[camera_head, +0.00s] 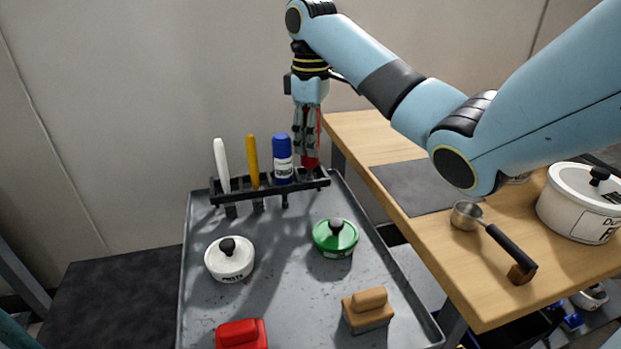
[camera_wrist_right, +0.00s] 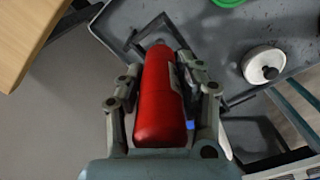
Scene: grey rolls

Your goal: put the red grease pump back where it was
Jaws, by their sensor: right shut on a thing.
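The red grease pump (camera_head: 310,163) is at the right end of the black rack (camera_head: 222,199) at the back of the grey tray. My right gripper (camera_head: 308,140) points down from above and is shut on the pump, hiding most of it in the head view. In the right wrist view the red pump (camera_wrist_right: 160,100) lies between the two fingers (camera_wrist_right: 158,80), its tip over the black rack frame (camera_wrist_right: 135,40). Whether it is seated in the rack slot cannot be told. My left gripper is not in view.
The rack also holds a blue canister (camera_head: 282,160), a yellow-handled tool (camera_head: 252,155) and a white-handled tool (camera_head: 221,160). The grey tray (camera_head: 290,300) carries a white pot (camera_head: 229,262), a green pot (camera_head: 335,240), a red block (camera_head: 241,336) and a tan block (camera_head: 368,312). A wooden table (camera_head: 480,285) stands right.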

